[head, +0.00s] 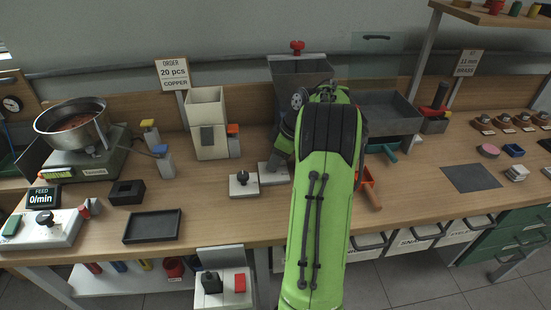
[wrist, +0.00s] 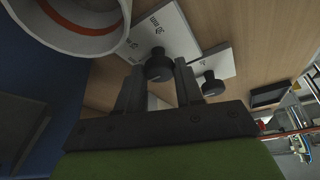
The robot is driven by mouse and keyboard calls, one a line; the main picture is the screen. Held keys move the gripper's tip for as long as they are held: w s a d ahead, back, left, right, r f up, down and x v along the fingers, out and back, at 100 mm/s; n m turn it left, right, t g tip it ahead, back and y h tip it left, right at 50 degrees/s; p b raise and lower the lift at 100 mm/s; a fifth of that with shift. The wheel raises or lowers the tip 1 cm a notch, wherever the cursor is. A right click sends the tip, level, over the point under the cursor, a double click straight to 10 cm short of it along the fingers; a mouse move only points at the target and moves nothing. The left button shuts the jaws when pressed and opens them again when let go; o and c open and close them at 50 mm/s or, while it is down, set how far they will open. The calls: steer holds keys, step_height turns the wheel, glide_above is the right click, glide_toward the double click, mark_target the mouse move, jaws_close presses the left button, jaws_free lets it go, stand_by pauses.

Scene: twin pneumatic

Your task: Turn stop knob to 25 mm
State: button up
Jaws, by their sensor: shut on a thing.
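The stop knob (wrist: 159,66) is a black round knob on a white plate (wrist: 178,32) with "mm" markings, in the wrist view. The exact setting cannot be read. My gripper (wrist: 158,72) is shut on this knob, one dark finger on each side of it. In the head view the white plate (head: 268,178) sits on the bench under my gripper (head: 279,162). My green arm hides part of that area, and the knob does not show there.
A second white plate (head: 244,188) with a black knob (head: 242,177) stands close on the left; its knob also shows in the wrist view (wrist: 211,84). A beige hopper (head: 207,125) and a grey hopper (head: 300,75) stand behind. A black tray (head: 152,226) lies front left.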

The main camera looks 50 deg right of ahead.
steer(key=m+h, duration=0.1)
steer(key=m, duration=0.2)
steer(key=m+h+b, duration=0.1)
steer(key=m, duration=0.1)
steer(key=shift+a+m+t+b, duration=0.2)
steer(key=shift+m+t+b, duration=0.1)
steer(key=shift+m, duration=0.1)
steer(key=m+h, duration=0.1)
steer(key=m, duration=0.2)
steer(key=m+h, duration=0.1)
steer(key=m, duration=0.2)
steer(key=shift+a+h, duration=0.1)
steer(key=shift+h, duration=0.2)
steer(key=shift+g, duration=0.4)
steer(key=o, duration=1)
steer(key=p+v, duration=0.5)
steer(key=v, duration=1)
steer(key=shift+s+a+r, duration=0.1)
steer(key=shift+s+r, duration=0.05)
steer(key=shift+r, duration=0.2)
